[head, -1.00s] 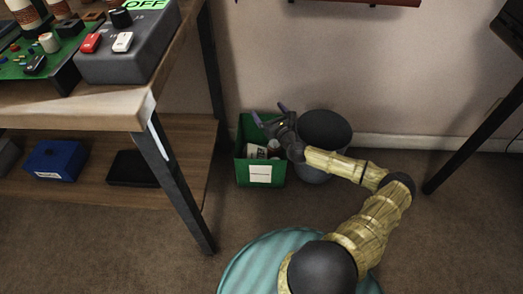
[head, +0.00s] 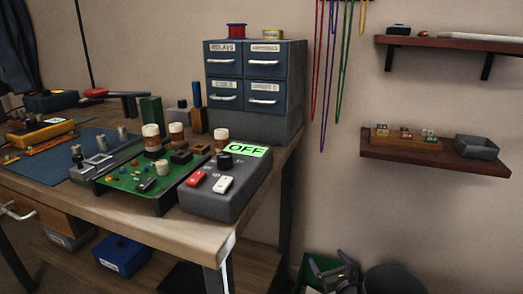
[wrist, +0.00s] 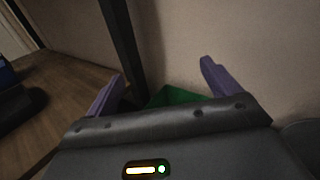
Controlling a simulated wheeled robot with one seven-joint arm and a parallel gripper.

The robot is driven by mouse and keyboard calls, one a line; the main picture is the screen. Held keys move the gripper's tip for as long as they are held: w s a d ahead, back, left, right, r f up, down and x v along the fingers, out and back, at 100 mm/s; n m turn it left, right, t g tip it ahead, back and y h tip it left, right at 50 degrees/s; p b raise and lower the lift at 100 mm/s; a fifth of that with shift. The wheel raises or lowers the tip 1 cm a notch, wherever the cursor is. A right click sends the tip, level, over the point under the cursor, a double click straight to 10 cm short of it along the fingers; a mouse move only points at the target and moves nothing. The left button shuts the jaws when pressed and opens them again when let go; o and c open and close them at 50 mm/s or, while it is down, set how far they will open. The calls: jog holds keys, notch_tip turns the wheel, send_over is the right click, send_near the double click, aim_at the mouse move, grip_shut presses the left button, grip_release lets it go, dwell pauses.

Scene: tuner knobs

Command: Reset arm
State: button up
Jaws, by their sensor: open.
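My gripper (head: 332,272) shows at the bottom of the head view, low beside the workbench and over the green bin (head: 306,270). In the wrist view its two purple fingers (wrist: 160,88) stand wide apart with nothing between them. The bin's green edge (wrist: 178,96) shows just beyond the gripper body. Most of my arm is below the head view.
The workbench (head: 205,238) stands at left, with a grey box marked OFF (head: 228,190), a green circuit board (head: 128,178) and a blue drawer cabinet (head: 256,80). A grey bin (head: 392,280) is right of my gripper. Wall shelves (head: 430,154) hang at right.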

jog(key=s+a+n+g+y+p, duration=0.2)
jog(key=s+a+n+g+y, duration=0.15)
jog(key=a+n, duration=0.3)
jog(key=s+a+n+g+y+p, duration=0.1)
jog(key=s+a+n+g+y, duration=0.2)
jog(key=a+n, duration=0.35)
jog(key=s+a+r+n+g+h+p, duration=0.2)
jog(key=s+r+n+g+h+p, duration=0.25)
jog(key=s+n+g, duration=0.35)
jog(key=s+d+r+n+h+p, duration=0.1)
jog(key=s+r+n+h+p, duration=0.25)
jog(key=r, duration=0.55)
jog(key=s+d+r+n+p, duration=0.2)
jog(key=s+r+n, duration=0.2)
jog(key=s+r, duration=0.4)
jog(key=s+d+r+n+h+p, duration=0.1)
jog(key=s+r+n+h+p, duration=0.2)
jog(key=r, duration=0.7)
notch_tip(320, 180, up, 38)
jog(key=n+p, duration=0.1)
jog(key=p, duration=3.6)
jog(key=shift+s+d+y, duration=0.15)
jog(key=shift+s+y, duration=0.3)
